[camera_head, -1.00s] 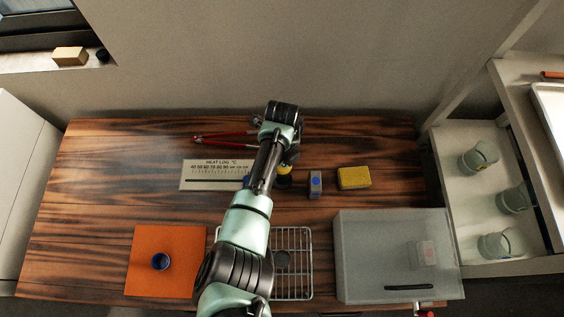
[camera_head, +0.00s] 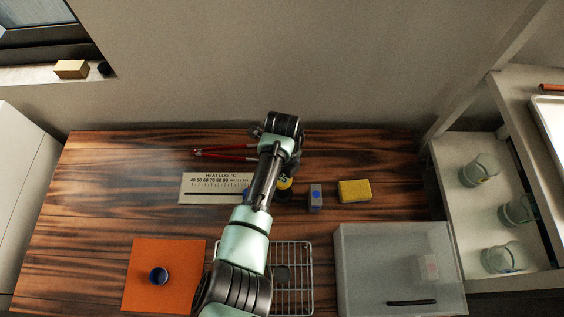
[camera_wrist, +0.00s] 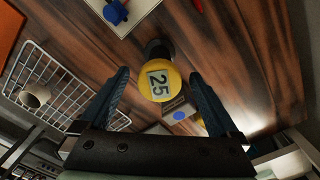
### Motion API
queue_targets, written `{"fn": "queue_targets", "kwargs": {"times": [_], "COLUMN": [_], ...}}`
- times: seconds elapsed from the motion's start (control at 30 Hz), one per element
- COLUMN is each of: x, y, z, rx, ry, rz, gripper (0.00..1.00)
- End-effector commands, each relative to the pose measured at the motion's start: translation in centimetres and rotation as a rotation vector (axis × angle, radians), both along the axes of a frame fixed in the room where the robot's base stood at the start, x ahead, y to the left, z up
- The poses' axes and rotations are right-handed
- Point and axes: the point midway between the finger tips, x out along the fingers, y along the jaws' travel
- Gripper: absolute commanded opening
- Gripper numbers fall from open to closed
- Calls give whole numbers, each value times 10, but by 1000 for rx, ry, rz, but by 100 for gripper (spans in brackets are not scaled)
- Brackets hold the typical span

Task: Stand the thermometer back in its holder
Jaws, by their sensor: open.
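The thermometer appears to be the piece with a round yellow head (camera_wrist: 160,80) and a white label reading 25. In the head view its yellow head (camera_head: 285,183) shows partly behind my arm. In the wrist view a dark round part (camera_wrist: 157,49) shows just beyond the head; I cannot tell whether this is the holder or whether the stem stands in it. My gripper (camera_wrist: 159,73) is open, with one finger on each side of the yellow head. I see gaps between head and fingers.
A grey block with a blue dot (camera_head: 315,198) and a yellow sponge (camera_head: 354,191) stand close to the right. The heat log card (camera_head: 210,188) lies left, red tongs (camera_head: 222,153) behind. A wire rack (camera_head: 294,262), orange mat (camera_head: 140,275) and grey box (camera_head: 385,265) are nearer.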

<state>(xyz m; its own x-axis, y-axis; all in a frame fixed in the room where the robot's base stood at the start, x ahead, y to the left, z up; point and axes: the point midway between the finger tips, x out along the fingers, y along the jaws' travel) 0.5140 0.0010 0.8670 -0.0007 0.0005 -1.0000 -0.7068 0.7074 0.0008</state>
Motion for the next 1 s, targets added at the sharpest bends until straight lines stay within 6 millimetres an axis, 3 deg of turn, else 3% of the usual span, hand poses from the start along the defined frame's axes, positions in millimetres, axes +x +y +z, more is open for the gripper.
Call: {"fn": "queue_targets", "kwargs": {"times": [0.3, 0.5, 0.7, 1.0], "x": [1, 1, 0, 0], "y": [0, 0, 0, 0], "z": [66, 99, 113, 114], "rx": [-1, -1, 0, 0], "ry": [-4, -3, 0, 0], "rz": [1, 1, 1, 1], "gripper": [97, 97, 97, 97]}}
